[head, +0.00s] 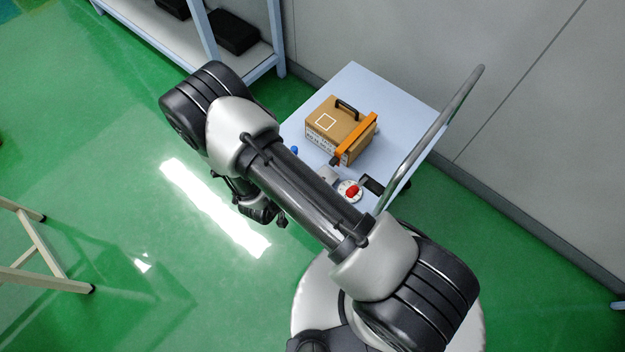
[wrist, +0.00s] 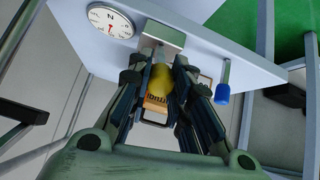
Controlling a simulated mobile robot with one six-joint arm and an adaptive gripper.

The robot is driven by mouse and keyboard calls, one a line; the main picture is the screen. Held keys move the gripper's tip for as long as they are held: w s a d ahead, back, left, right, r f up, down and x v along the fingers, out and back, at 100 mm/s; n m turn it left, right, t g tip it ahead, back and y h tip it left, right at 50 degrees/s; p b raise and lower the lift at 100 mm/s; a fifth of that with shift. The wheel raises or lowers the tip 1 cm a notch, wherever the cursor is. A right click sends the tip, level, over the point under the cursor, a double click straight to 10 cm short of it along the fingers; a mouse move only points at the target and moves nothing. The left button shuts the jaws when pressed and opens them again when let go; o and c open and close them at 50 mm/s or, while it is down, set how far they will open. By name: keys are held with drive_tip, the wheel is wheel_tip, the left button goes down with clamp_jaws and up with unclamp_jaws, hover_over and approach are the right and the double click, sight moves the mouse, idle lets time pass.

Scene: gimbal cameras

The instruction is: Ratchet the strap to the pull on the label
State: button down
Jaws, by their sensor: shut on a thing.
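A brown carton (head: 330,125) with a black handle stands on the trolley, and an orange strap (head: 359,137) runs over it. In the wrist view, my gripper (wrist: 158,80) is shut on a yellow knob (wrist: 160,84). Below the knob in that view is an orange piece (wrist: 155,103) with dark print too small to read. A round white dial (wrist: 110,20) marked N, with a thin pointer, is at the upper left; its reading is unclear. In the head view the dial (head: 345,195) shows partly behind a red part (head: 352,191). My arm hides the gripper's grasp there.
A blue-handled item (wrist: 222,94) is at the trolley's edge; its blue end (head: 294,150) also shows in the head view. The trolley (head: 400,108) has a grey push bar (head: 432,135) at its right.

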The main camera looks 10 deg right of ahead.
drive_tip(key=shift+s+a+f+t+h+b, duration=0.35)
drive_tip(key=shift+a+f+t+h+b, duration=0.15)
drive_tip(key=shift+f+h+b, duration=0.2)
drive_tip(key=c, duration=1.4)
unclamp_jaws()
drive_tip(key=v, duration=1.2)
